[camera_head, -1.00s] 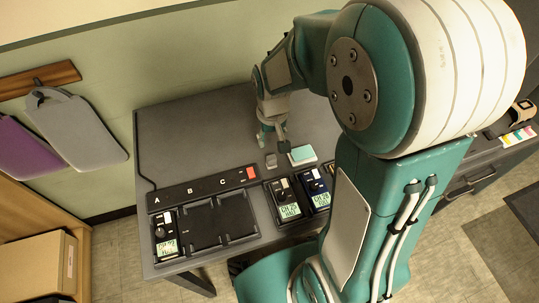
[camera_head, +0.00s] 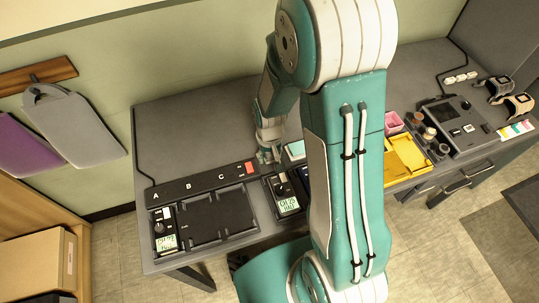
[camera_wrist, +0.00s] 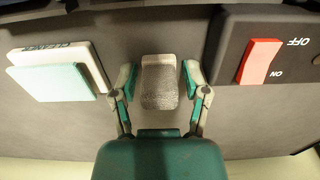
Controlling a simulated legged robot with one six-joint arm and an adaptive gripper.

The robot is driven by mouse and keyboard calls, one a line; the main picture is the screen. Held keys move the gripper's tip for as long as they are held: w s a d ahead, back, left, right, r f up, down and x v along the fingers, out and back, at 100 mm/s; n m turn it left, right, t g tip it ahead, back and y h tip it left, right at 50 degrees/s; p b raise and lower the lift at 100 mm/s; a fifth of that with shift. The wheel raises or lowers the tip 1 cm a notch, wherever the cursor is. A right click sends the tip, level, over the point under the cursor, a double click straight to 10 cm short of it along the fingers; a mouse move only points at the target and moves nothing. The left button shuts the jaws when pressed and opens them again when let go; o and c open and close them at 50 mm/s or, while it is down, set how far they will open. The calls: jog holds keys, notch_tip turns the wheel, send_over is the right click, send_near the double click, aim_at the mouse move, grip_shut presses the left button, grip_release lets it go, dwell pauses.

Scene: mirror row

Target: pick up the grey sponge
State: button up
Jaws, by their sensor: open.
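The grey sponge (camera_wrist: 160,88) is a small rounded block lying on the dark grey desk. In the wrist view it sits between the two fingertips of my gripper (camera_wrist: 160,76), with a narrow gap on each side. The fingers are open and not closed on it. In the head view my gripper (camera_head: 266,154) is low over the desk, just behind the labelled black strip. The sponge is hidden behind the gripper there.
A teal and white block (camera_wrist: 52,82) lies left of the fingers in the wrist view. The black strip with a red switch (camera_wrist: 262,60) is close on the right. A black handset (camera_head: 285,200) and a black tray (camera_head: 218,220) stand in front. The back-left desk (camera_head: 190,125) is clear.

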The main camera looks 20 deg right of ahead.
jog(key=c, duration=0.7)
